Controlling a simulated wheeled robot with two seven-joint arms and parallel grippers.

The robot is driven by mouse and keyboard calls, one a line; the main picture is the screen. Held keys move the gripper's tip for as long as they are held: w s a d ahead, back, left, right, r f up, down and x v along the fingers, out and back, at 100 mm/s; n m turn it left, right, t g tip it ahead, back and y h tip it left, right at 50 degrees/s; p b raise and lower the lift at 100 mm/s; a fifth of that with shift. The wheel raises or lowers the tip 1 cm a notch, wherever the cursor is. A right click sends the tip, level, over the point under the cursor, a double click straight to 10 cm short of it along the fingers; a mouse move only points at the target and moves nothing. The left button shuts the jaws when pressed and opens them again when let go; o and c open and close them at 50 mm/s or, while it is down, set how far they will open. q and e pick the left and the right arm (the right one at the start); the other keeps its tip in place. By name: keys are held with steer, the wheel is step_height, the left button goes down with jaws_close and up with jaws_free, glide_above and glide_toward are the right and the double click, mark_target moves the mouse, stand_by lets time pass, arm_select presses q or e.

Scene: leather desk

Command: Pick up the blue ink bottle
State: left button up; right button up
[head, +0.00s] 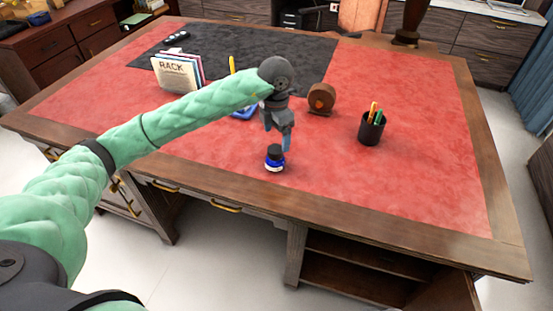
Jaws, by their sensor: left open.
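The blue ink bottle (274,163) stands upright on the red leather desk top, near the front edge. It has a dark cap, a white label band and a blue lower part. My left gripper (277,143) comes in from the left and points down just above and behind the bottle. Its jaws are open, with bluish fingertips close to the cap. I cannot tell whether a fingertip touches the bottle. My right gripper is not in view.
A black pen cup (371,130) stands to the right, and a round brown object (321,98) behind. A file rack (176,72) stands back left, and a blue item (243,112) is partly hidden by my arm. The red surface (430,180) at right is clear.

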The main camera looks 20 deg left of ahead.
mark_target(275, 149)
arm_select(q)
steer(key=shift+s+a+f, duration=0.1)
steer(key=shift+a+f, duration=0.05)
steer(key=shift+f, duration=0.55)
steer(key=shift+s+f+p, duration=0.2)
steer(key=shift+f+p, duration=0.6)
steer(key=shift+f, duration=0.3)
steer(key=shift+s+f+p, duration=0.25)
steer(key=shift+f+p, duration=0.2)
steer(key=shift+f, duration=1.3)
steer(key=shift+w+f, duration=0.1)
steer(key=shift+f, duration=0.15)
steer(key=shift+c, duration=1.3)
steer(key=c, duration=0.9)
steer(key=shift+c, duration=0.2)
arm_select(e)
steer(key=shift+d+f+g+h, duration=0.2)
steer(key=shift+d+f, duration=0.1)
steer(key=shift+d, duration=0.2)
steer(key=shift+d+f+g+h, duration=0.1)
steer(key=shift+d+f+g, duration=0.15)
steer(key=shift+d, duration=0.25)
arm_select(q)
steer(key=shift+r, duration=0.1)
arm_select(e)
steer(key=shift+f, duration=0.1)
